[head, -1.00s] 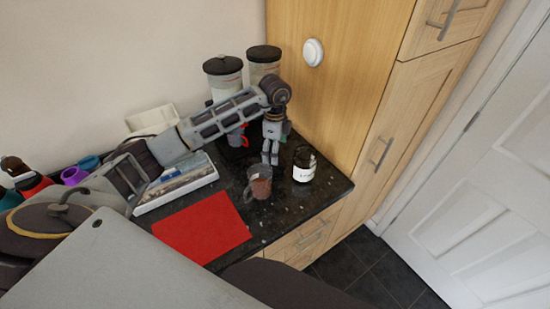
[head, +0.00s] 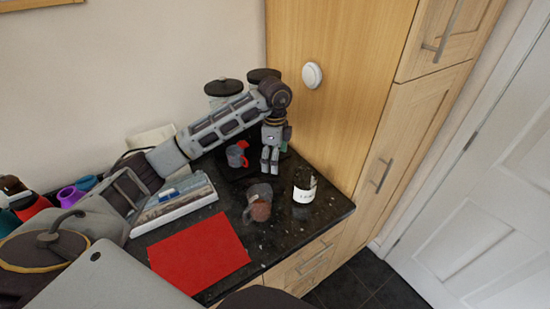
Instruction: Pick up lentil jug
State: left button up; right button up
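The lentil jug (head: 260,210), a clear jug with reddish-brown contents, stands on the dark speckled counter (head: 285,225) with its handle towards the left front. My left arm reaches across from the left. My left gripper (head: 269,171) points down behind the jug in the head view, apart from it. Its two fingers show side by side with nothing seen held. The narrow view does not settle how far they are spread. My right gripper is not in view.
A jar with a white label (head: 304,194) stands right of the jug. A red mat (head: 198,255) lies front left, beside a book (head: 178,205). A red-handled mug (head: 236,155) and dark-lidded canisters (head: 223,88) stand behind. A tall wooden cabinet (head: 335,110) bounds the right.

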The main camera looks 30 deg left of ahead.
aim_at(260, 213)
jog(key=k+l, duration=0.5)
jog(key=k, duration=0.2)
jog(key=k+l, duration=0.5)
jog(key=k, duration=0.15)
